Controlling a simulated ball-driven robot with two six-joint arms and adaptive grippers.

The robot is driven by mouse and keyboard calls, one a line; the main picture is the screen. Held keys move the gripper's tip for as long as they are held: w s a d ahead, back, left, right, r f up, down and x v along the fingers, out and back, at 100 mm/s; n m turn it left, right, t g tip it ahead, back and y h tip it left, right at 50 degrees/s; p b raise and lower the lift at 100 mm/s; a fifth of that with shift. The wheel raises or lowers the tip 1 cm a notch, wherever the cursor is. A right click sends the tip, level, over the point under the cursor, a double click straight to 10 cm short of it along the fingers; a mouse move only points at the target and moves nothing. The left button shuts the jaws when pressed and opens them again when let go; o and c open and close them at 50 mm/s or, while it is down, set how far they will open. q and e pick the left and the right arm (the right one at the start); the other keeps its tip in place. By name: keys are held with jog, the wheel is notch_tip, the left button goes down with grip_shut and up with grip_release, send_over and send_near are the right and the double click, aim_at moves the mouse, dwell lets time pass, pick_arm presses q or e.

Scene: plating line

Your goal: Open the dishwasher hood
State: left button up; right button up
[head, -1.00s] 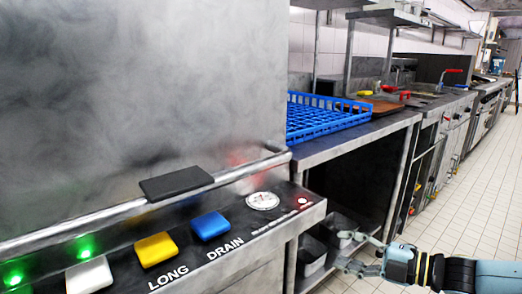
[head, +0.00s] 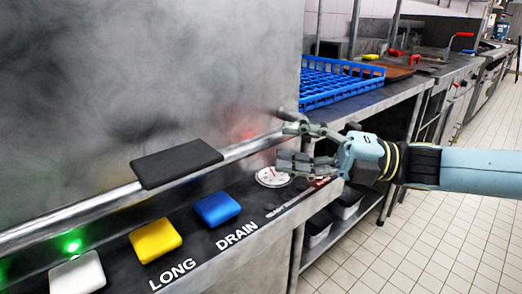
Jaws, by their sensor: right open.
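The dishwasher hood (head: 150,85) is a large grey steel box filling the left of the head view. Its lower edge is down, just above the control panel. A round steel handle bar (head: 100,203) runs along its front, with a black grip pad (head: 176,163) on it. My right gripper (head: 280,139) is open at the right end of the bar, its fingers pointing left. One finger is above the bar and one below, over the panel's dial. Whether they touch the bar I cannot tell. My left gripper is not in view.
The control panel (head: 222,260) carries white (head: 77,273), yellow (head: 156,240) and blue (head: 217,208) buttons and a round dial (head: 272,178). A blue dish rack (head: 335,88) stands on the counter behind. Tiled floor (head: 440,240) is free at the right.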

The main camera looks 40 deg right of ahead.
aim_at(273, 145)
jog(key=b+x, duration=0.1)
jog(key=x, duration=0.3)
jog(key=shift+w+a+f+b, duration=0.1)
jog(key=shift+f+b, duration=0.1)
jog(key=shift+b, duration=0.2)
jog(key=shift+w+a+r, duration=0.2)
jog(key=shift+w+a, duration=0.05)
jog(key=shift+a, duration=0.05)
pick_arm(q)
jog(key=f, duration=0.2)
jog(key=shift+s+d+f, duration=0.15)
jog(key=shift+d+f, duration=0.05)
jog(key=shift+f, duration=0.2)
pick_arm(e)
grip_shut()
